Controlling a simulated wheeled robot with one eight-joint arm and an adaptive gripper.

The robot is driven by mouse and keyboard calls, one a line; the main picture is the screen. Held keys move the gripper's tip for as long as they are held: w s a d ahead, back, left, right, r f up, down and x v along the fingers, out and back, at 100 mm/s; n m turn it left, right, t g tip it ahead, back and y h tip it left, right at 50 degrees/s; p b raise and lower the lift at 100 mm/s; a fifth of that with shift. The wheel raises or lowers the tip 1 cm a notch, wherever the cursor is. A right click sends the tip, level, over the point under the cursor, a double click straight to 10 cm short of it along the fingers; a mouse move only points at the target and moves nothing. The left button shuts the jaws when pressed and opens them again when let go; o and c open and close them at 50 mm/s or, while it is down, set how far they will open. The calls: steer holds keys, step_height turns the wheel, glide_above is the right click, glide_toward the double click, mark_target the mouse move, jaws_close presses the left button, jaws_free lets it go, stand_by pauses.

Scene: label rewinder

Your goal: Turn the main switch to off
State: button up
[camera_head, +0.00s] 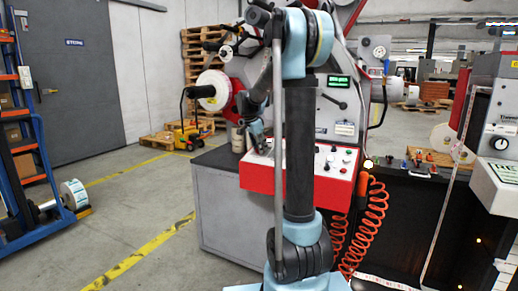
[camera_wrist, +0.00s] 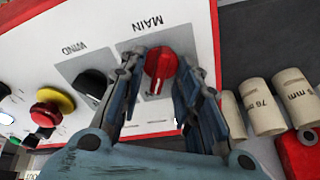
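The main switch (camera_wrist: 161,66) is a red rotary knob on a grey plate labelled MAIN, which appears upside down in the wrist view. Its raised grip runs roughly up and down in the picture, slightly tilted. My gripper (camera_wrist: 159,74) is open, with one finger on each side of the knob. The fingertips are close to the knob; I cannot tell whether they touch it. In the head view my gripper (camera_head: 257,136) is low over the left end of the red and white control panel (camera_head: 257,178). The switch cannot be made out there.
A black WIND knob (camera_wrist: 90,84) sits beside the main switch, and a red button on a yellow base (camera_wrist: 52,107) lies further left. Several cardboard cores (camera_wrist: 262,107) stand on the dark surface beside the panel. Orange coiled hoses (camera_head: 370,220) hang right of the panel.

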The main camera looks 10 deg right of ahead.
jaws_close()
steer(key=shift+n, duration=0.4)
steer(key=n, duration=0.5)
steer(key=shift+n+t+y, duration=0.4)
steer(key=n, duration=0.5)
steer(key=shift+n+y, duration=0.3)
steer(key=shift+y, duration=0.1)
steer(key=shift+o, duration=0.6)
jaws_free()
steer(key=shift+r, duration=0.1)
